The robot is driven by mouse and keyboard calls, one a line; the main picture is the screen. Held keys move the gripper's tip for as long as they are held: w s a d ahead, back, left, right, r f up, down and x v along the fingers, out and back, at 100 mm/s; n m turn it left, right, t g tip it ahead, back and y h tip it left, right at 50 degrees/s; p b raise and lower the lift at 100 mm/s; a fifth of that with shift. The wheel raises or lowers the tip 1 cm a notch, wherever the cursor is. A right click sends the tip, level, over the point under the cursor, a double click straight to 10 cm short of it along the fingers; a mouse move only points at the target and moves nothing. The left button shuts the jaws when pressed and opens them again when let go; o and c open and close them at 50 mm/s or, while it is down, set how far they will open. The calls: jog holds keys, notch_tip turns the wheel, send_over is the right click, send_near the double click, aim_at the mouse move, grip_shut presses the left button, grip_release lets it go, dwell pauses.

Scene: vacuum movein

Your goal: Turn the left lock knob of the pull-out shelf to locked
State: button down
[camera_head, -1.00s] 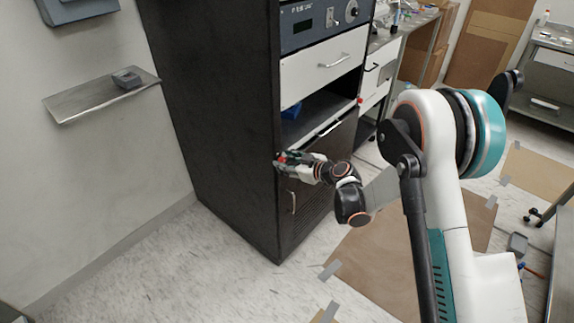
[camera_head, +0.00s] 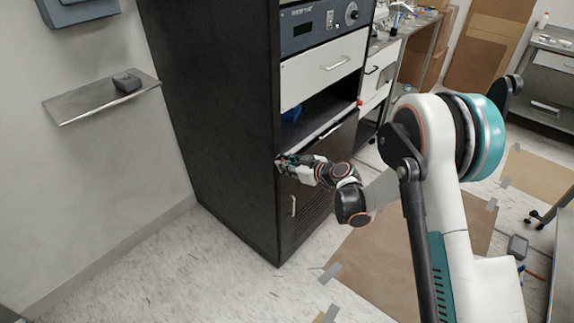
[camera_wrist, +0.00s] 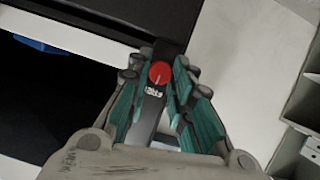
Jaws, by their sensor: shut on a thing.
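The left lock knob (camera_wrist: 160,73) is a round red knob with a small marked label just below it, seen in the wrist view on a dark upright strip. My gripper (camera_wrist: 166,80) has its teal-padded fingers on both sides of the knob and is shut on it. In the head view my gripper (camera_head: 281,163) is at the cabinet's front left edge, and its fingers hide the left knob. The pull-out shelf (camera_head: 331,130) shows as a pale front edge in the dark opening. A red knob (camera_head: 360,103) is visible at the opening's right side.
The black cabinet (camera_head: 215,120) has a white drawer (camera_head: 322,67) above the opening and a lower door with a handle (camera_head: 293,206). A blue object (camera_head: 291,113) is inside the opening. A wall shelf (camera_head: 95,100) is at the left.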

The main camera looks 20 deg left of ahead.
jog(key=shift+w+d+f+m+g+y, duration=0.15)
jog(key=shift+m+g+y, duration=0.8)
jog(key=shift+m, duration=1.15)
jog(key=shift+w+f+m+g+y, duration=0.15)
jog(key=shift+m+g+y, duration=0.75)
jog(key=shift+m, duration=1.2)
jog(key=shift+w+d+f+m+g+y, duration=0.1)
jog(key=shift+w+m+g+y, duration=0.15)
jog(key=shift+m+g+y, duration=1.25)
jog(key=shift+m+t+h, duration=0.35)
jog(key=shift+m+h, duration=0.35)
jog(key=shift+h, duration=0.15)
jog(key=c, duration=1.4)
grip_release()
